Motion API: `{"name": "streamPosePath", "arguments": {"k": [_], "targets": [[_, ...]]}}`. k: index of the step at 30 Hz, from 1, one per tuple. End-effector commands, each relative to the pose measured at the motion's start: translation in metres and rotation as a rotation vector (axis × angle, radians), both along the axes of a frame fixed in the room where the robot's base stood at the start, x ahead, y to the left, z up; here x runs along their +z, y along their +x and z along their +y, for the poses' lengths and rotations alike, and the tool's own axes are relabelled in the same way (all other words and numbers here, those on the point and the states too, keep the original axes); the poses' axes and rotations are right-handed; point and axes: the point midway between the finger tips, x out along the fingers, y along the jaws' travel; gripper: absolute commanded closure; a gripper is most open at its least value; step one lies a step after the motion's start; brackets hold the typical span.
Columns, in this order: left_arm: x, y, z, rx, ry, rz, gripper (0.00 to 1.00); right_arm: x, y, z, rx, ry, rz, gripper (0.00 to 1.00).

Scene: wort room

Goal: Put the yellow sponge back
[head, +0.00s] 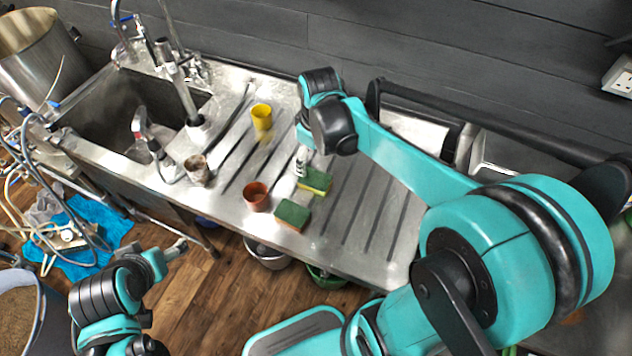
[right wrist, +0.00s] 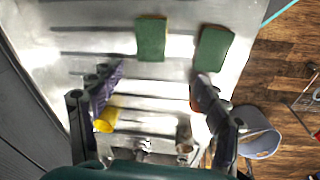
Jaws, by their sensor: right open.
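The yellow sponge (head: 317,182) has a green top and a yellow side. It lies flat on the steel drainboard and also shows in the right wrist view (right wrist: 151,40). A second sponge (head: 293,215), green on top with a brownish side, lies beside it, nearer the front edge; it also shows in the right wrist view (right wrist: 214,48). My right gripper (head: 301,163) points down at the yellow sponge's upper left side in the head view. In the right wrist view its fingers (right wrist: 150,92) are apart, with nothing held between them. My left gripper (head: 177,248) is low over the floor, away from the counter.
A yellow cup (head: 262,117), a brown cup (head: 257,197) and a speckled cup (head: 197,170) stand left of the sponges. The sink (head: 110,105) and taps are further left. The ribbed drainboard (head: 365,215) is clear to the right. Buckets stand below the front edge.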

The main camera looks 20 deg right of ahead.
Motion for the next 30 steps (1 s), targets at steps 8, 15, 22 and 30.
{"name": "streamPosePath", "arguments": {"k": [8,15,22,30], "targets": [[0.0,0.0,0.0,0.0,0.0,0.0,0.23,0.026,-0.074,0.03,-0.295,0.091,-0.273,0.25],[0.0,0.0,0.0,0.0,0.0,0.0,0.23,0.022,-0.107,0.042,-0.46,0.195,-0.421,0.25],[0.0,0.0,0.0,0.0,0.0,0.0,0.23,0.02,-0.113,0.044,-0.496,0.223,-0.453,0.25],[-0.009,0.0,0.0,0.0,0.0,0.0,0.23,0.011,-0.112,0.044,-0.494,0.222,-0.451,0.25]]}}
